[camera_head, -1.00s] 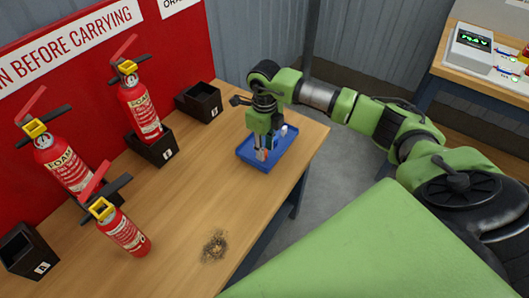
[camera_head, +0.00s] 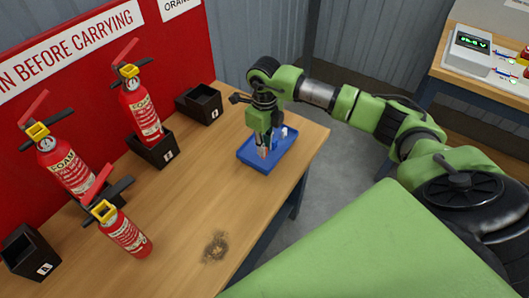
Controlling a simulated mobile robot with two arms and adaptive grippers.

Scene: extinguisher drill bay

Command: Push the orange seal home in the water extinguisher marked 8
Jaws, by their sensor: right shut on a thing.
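Three red extinguishers with yellow collars stand on the left. Two have labels that read FOAM: one (camera_head: 142,108) at the back in a black holder, one (camera_head: 66,165) at the left. The third (camera_head: 124,236) stands in front on the bare table; its label is too small to read. I cannot make out a mark 8 on any of them. My right gripper (camera_head: 263,153) points down into the blue tray (camera_head: 250,163), shut on a small orange thing, probably the seal, largely hidden by the fingers. My left gripper is not in view.
Empty black holders stand at the back (camera_head: 203,106) and front left (camera_head: 32,254). The wooden table (camera_head: 200,195) is clear between the extinguishers and tray, apart from a dark scorched patch (camera_head: 215,247). A red board (camera_head: 60,100) rises behind. A side bench with a display device (camera_head: 470,45) is at right.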

